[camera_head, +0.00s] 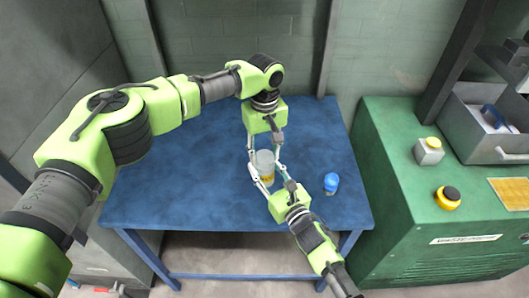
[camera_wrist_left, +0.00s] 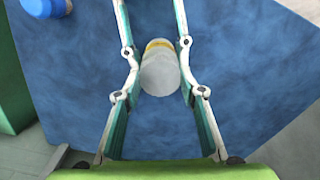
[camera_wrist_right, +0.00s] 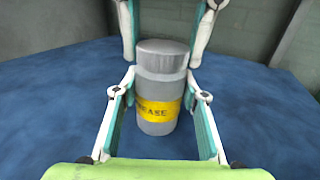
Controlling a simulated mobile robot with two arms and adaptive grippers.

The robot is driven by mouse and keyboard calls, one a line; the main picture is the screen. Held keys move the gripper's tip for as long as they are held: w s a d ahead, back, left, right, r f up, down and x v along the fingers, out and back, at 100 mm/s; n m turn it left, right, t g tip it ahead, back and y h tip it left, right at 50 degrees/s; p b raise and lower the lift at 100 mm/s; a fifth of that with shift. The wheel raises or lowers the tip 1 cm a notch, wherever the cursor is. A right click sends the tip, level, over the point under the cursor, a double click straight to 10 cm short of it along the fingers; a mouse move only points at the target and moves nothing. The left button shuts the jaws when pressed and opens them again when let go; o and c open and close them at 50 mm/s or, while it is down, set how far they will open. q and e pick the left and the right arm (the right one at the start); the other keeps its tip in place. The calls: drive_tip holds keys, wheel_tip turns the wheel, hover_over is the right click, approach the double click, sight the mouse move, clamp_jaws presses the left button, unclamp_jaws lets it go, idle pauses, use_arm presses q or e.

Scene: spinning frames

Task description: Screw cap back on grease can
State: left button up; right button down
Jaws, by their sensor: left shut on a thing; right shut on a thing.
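The grease can (camera_head: 267,178) stands upright on the blue table, grey with a yellow label; it shows clearly in the right wrist view (camera_wrist_right: 157,122). A grey cap (camera_wrist_right: 162,50) sits on top of it; whether it is tight cannot be told. In the left wrist view the cap (camera_wrist_left: 160,76) is seen from above. My left gripper (camera_head: 263,153) reaches down from behind, shut on the cap. My right gripper (camera_head: 266,181) comes from the front right, shut on the can body, one finger on each side.
The blue table (camera_head: 180,185) is mostly bare around the can. A small blue object (camera_head: 331,183) stands on it to the right. A green machine cabinet (camera_head: 400,180) with a yellow-and-black knob (camera_head: 447,197) stands right of the table. A block wall is behind.

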use_arm(q)
drive_tip(key=m, duration=1.6)
drive_tip(key=shift+m, duration=0.3)
drive_tip(key=m, duration=0.4)
drive_tip(key=shift+m, duration=0.3)
drive_tip(key=o, duration=1.3)
wheel_tip(320, 180, up, 12)
